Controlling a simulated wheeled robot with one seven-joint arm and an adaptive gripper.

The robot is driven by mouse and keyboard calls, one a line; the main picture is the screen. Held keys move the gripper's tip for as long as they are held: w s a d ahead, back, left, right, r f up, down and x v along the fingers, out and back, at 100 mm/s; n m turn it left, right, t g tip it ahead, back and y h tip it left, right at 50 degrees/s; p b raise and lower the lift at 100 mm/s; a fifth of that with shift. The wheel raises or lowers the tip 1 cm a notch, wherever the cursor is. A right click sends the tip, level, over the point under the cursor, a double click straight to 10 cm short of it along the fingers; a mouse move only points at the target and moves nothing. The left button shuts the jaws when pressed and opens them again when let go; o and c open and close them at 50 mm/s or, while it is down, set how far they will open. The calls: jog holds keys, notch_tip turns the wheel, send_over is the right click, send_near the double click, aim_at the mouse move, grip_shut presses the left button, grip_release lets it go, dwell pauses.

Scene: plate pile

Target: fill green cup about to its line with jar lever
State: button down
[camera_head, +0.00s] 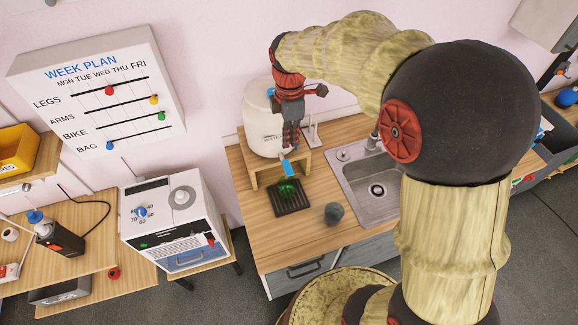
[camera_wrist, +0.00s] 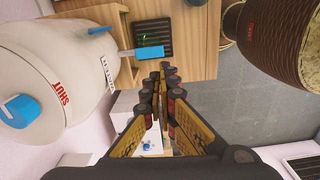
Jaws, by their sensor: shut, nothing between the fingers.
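A white water jar (camera_head: 262,128) stands on a wooden stand, with a bright blue lever (camera_head: 287,166) low at its front. In the wrist view the jar (camera_wrist: 62,60) shows a blue knob marked SHUT, and the blue lever (camera_wrist: 146,52) sticks out beside my fingers. A small green shape (camera_head: 288,189), seemingly the green cup, is on the black slatted tray (camera_head: 303,209) below the lever. Its line and fill level cannot be made out. My gripper (camera_head: 291,143) is shut and empty, just above the lever in the head view; its fingertips (camera_wrist: 163,72) also show near the lever in the wrist view.
A dark teal round object (camera_head: 334,213) is on the wooden counter (camera_head: 262,235) right of the tray. A metal sink (camera_head: 355,178) with a tap lies to the right. A white box with dials (camera_head: 170,215) stands to the left.

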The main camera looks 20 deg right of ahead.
aim_at(290, 175)
jog(key=shift+n, duration=0.4)
notch_tip(290, 175, down, 14)
jog(key=shift+p, duration=0.6)
dwell(0.3)
jog(key=t+b, duration=0.1)
jog(key=b, duration=0.1)
jog(key=s+f+t+b, duration=0.1)
jog(key=b, duration=0.2)
jog(key=f+t+b, duration=0.1)
jog(key=b, duration=0.1)
jog(key=shift+s+f+t+b, duration=0.25)
jog(key=shift+t+b, duration=0.15)
jog(key=shift+r+p, duration=0.5)
jog(key=shift+r, duration=0.4)
